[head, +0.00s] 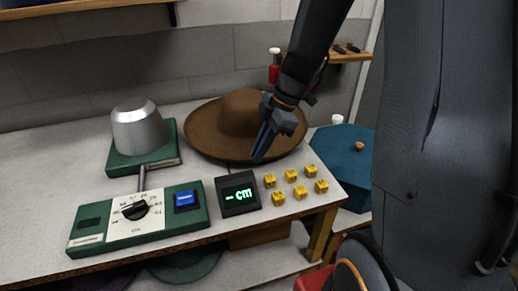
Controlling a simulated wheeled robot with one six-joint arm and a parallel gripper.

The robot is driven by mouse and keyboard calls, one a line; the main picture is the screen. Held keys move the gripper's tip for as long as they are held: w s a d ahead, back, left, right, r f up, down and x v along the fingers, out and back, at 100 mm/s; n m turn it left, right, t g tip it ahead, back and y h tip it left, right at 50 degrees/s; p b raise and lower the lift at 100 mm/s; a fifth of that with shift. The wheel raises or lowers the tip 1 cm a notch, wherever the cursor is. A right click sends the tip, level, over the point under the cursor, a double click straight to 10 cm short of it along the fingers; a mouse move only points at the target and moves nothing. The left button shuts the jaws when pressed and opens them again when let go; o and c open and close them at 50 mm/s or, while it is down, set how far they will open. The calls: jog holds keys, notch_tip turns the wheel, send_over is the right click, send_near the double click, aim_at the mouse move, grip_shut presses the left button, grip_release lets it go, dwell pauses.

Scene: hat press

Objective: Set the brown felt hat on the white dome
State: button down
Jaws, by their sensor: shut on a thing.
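The brown felt hat (219,122) is at the back of the bench, crown up, its wide brim roughly level. My gripper (262,143) is at the hat's right front, shut on it; the exact contact on the brim or crown is hard to see. I cannot tell whether the hat is lifted. The dome (139,127) stands to the left of the hat, apart from it; it looks silver-grey rather than white, has a flat top, and is bare. It sits on a green base (119,162).
A green control box (100,232) with a dial and blue button is in front of the dome. A blue-teal box (345,150) stands beyond the bench's right edge. The bench left of the dome is clear.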

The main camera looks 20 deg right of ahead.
jog(key=shift+f+b, duration=0.9)
jog(key=shift+f, duration=0.05)
dwell(0.5)
jog(key=c, duration=1.8)
grip_release()
